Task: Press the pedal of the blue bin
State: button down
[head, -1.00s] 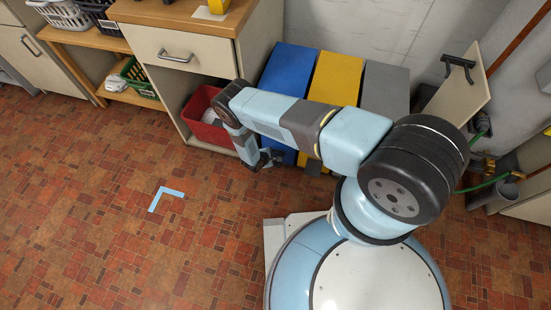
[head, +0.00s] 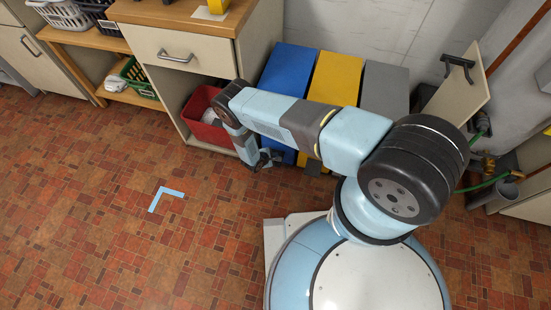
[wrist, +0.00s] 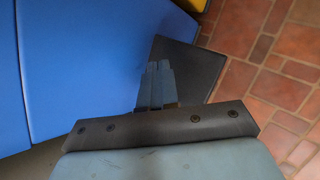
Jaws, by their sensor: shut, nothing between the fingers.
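The blue bin (head: 289,68) stands leftmost in a row of three against the wall. Its blue front (wrist: 75,70) fills the left of the wrist view. A dark flat pedal (wrist: 188,68) juts out from the foot of the blue bin, over the tiles. My gripper (wrist: 158,66) is shut and empty, with its fingertips overlapping the left part of the pedal in the wrist view. I cannot tell whether they touch it. In the head view my gripper (head: 265,162) is low in front of the blue bin, and my arm hides part of the bin's front.
A yellow bin (head: 337,77) and a grey bin (head: 386,88) stand to the right of the blue one. A red tub (head: 205,132) sits under the drawer cabinet (head: 173,52), left of my gripper. The tiled floor at left is open, with a pale blue corner mark (head: 167,193).

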jog(key=shift+f, duration=1.3)
dwell(2.0)
jog(key=shift+r, duration=1.35)
jog(key=shift+r, duration=2.5)
